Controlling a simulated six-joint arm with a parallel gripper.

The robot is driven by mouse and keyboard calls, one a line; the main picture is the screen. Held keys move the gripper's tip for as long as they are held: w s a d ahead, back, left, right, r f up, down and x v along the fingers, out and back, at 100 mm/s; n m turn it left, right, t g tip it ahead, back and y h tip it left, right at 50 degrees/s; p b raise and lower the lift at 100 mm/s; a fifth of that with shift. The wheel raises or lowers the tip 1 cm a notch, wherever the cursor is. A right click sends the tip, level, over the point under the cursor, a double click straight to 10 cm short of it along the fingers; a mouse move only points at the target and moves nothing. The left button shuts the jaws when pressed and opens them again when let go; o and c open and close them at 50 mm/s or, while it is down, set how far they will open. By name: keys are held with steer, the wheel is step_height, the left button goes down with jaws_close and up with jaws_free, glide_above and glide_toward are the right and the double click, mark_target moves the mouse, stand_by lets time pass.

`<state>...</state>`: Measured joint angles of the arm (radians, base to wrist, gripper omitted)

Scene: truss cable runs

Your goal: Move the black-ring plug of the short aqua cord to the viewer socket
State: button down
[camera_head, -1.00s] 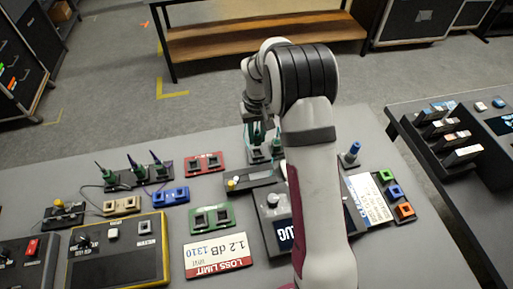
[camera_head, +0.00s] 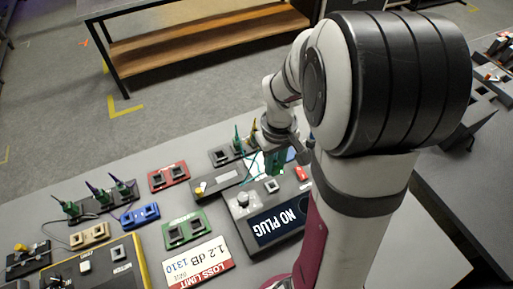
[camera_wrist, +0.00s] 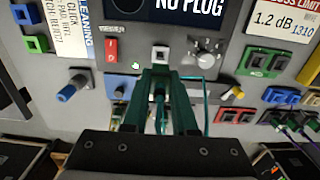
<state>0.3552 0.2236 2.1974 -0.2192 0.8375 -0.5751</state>
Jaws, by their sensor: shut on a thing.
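The viewer is a dark box whose screen (camera_head: 280,225) reads "NO PLUG". Its socket (camera_head: 271,186) is a small pale square on top; in the wrist view the socket (camera_wrist: 160,53) lies just beyond my fingertips. My gripper (camera_wrist: 161,76) has green fingers shut on a plug (camera_wrist: 160,98), whose end points toward the socket, apart from it. In the head view my gripper (camera_head: 274,162) is above the viewer's back edge. The aqua cord (camera_wrist: 206,105) runs beside the right finger. The plug's ring colour is hidden.
A dark holder (camera_head: 222,157) with upright plugs stands behind the viewer. A grey box with a yellow knob (camera_head: 199,189), a red double socket (camera_head: 169,176) and a green one (camera_head: 184,233) lie left. A blue-capped plug (camera_wrist: 70,90) stands left in the wrist view.

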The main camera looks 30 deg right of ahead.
mark_target(273, 176)
steer(key=shift+f, duration=2.75)
steer(key=shift+f, duration=0.8)
steer(key=c, duration=0.6)
jaws_free()
steer(key=shift+r, duration=2.5)
steer(key=shift+r, duration=2)
